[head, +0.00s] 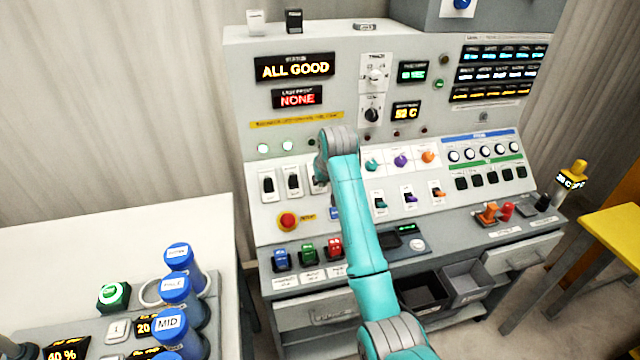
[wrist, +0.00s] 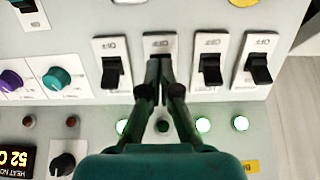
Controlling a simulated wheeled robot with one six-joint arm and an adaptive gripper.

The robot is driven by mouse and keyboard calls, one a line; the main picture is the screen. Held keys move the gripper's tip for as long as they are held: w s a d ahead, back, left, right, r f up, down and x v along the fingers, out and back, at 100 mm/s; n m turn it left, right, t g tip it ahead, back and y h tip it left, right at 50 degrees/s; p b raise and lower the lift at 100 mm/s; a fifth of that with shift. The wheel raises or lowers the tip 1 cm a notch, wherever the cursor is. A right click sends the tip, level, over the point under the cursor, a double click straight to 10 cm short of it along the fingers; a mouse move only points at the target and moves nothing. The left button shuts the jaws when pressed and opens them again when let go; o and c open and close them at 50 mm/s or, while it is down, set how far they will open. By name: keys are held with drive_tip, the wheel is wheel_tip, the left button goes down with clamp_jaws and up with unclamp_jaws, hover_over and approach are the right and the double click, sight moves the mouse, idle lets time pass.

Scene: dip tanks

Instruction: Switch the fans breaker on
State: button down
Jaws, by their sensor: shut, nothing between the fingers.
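A row of black-levered breaker switches on white plates sits on the sloped panel. In the head view, two show clearly, the leftmost (head: 268,186) and its neighbour (head: 293,182); my arm partly covers the third. The wrist view is upside down and shows the row across its middle. My gripper (wrist: 163,88) is shut and empty, its fingertips at the second breaker from the left (wrist: 159,46) there, covering most of its lever; contact cannot be told. The lamp by that breaker (wrist: 162,126) is dark, while neighbouring lamps glow green. The labels are too small to read.
Other breakers stand close on both sides, at the left (wrist: 112,68) and right (wrist: 210,66) in the wrist view. A red emergency button (head: 288,221) sits below the row in the head view. The status display (head: 295,68) reads ALL GOOD.

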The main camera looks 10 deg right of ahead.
drive_tip(key=shift+f, duration=1.35)
drive_tip(key=shift+w+r, duration=0.4)
drive_tip(key=shift+w, duration=0.4)
drive_tip(key=shift+w+f, duration=0.15)
drive_tip(key=shift+w, duration=0.15)
idle(0.3)
drive_tip(key=shift+s+r, duration=0.6)
drive_tip(key=shift+s, duration=0.3)
drive_tip(key=shift+s+r, duration=0.55)
drive_tip(key=shift+s, duration=0.3)
drive_tip(key=shift+r, duration=0.1)
wheel_tip(320, 180, up, 7)
drive_tip(key=s, duration=0.2)
